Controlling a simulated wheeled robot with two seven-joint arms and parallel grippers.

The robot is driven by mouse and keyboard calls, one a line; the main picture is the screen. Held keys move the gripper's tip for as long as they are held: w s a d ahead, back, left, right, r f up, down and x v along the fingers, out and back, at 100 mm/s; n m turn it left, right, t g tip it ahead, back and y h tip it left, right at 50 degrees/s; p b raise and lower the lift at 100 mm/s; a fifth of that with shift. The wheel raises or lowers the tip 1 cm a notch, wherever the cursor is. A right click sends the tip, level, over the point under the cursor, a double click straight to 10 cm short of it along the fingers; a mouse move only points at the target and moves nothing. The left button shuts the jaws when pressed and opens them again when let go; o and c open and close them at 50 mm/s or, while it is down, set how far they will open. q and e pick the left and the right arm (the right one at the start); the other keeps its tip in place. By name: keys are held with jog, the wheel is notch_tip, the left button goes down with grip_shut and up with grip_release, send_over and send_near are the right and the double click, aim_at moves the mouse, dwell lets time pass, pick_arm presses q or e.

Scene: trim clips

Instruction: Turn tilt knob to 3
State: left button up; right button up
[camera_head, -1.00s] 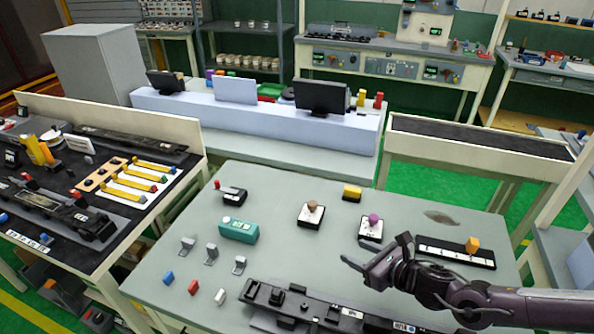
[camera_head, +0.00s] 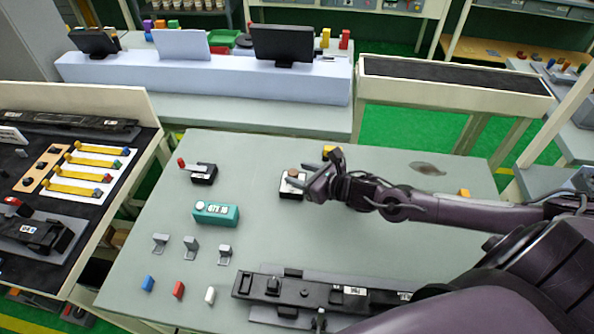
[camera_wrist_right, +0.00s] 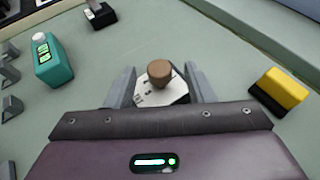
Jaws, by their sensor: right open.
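A brown knob (camera_head: 293,172) stands on a small white dial plate with a black base (camera_head: 286,193) on the grey table. In the right wrist view the brown knob (camera_wrist_right: 159,72) is between my two open fingers, with gaps on both sides. The marks on its dial plate (camera_wrist_right: 160,95) are too small to read surely. My right gripper (camera_head: 301,181) is open and close by the knob's right side in the head view. The purple knob is hidden behind my right arm. My left gripper is not in view.
A teal box (camera_head: 216,213) and a red-tipped lever switch (camera_head: 198,172) stand left of the knob. A yellow block (camera_wrist_right: 280,91) is to the right in the wrist view. Metal brackets (camera_head: 191,246) and a black rail assembly (camera_head: 310,288) lie nearer. The table's middle is clear.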

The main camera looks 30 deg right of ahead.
jog(key=shift+x, duration=0.8)
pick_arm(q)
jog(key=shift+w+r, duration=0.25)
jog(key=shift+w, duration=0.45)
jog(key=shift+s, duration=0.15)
pick_arm(e)
jog(key=c, duration=1)
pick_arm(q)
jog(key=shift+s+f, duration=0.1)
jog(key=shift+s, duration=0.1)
